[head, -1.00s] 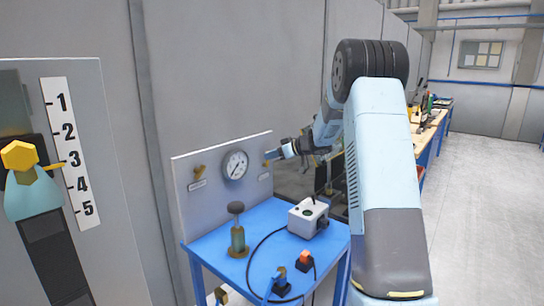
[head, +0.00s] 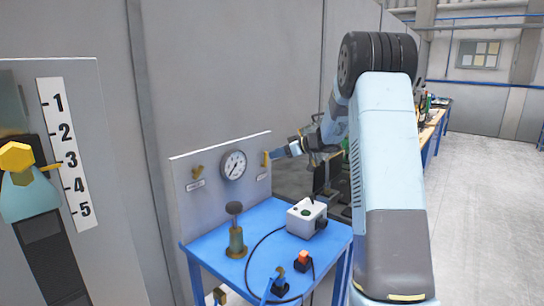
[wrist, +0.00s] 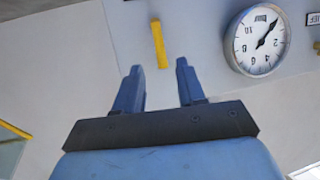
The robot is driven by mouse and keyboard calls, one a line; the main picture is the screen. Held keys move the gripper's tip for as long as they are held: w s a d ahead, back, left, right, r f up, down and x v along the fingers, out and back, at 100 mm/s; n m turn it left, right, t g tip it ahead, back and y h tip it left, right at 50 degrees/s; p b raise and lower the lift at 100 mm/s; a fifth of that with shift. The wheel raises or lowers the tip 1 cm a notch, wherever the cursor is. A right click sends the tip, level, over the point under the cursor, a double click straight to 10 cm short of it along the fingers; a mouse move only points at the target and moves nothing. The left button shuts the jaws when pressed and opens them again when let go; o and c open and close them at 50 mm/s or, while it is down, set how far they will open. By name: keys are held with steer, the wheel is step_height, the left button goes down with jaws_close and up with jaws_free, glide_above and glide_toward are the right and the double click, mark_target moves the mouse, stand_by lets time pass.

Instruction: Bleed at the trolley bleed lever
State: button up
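The trolley panel (head: 215,185) carries a round gauge and two small yellow levers, each above a label I cannot read in the head view. The left lever (head: 197,172) is tilted. The right lever (head: 266,158) stands near vertical; it also shows in the wrist view (wrist: 158,43). I cannot tell from the labels which one is the bleed lever. My gripper (head: 279,154) is just right of the right lever. In the wrist view my gripper (wrist: 160,67) is open and empty, its fingers pointing at this lever, apparently short of it.
The gauge (head: 233,165) sits between the levers. On the blue trolley top (head: 212,247) stand a brass plunger (head: 236,240), a white box (head: 307,217) with a black cable, and a small orange-topped switch (head: 303,261). A numbered scale (head: 65,145) with a yellow pointer is at left.

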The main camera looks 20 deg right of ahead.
steer(key=v, duration=1)
step_height(320, 180, up, 11)
steer(key=s+a+m+t+h, duration=0.1)
steer(key=a+m+t+h, duration=0.15)
steer(key=t+h, duration=0.25)
steer(key=s+r+m+h, duration=0.45)
steer(key=s+h, duration=0.25)
steer(key=s, duration=0.3)
steer(key=s+a+f+g, duration=0.3)
steer(key=s+a+f, duration=0.1)
steer(key=s, duration=0.7)
steer(key=s+a+f+m+g+y, duration=0.1)
steer(key=s+a+f+g, duration=0.2)
steer(key=s, duration=0.8)
steer(key=s+a+f+m+g+y, duration=0.1)
steer(key=s+a+f, duration=0.4)
steer(key=s, duration=0.6)
steer(key=shift+a+f+g, duration=0.2)
steer(key=shift+f+g, duration=0.5)
steer(key=shift+g, duration=0.2)
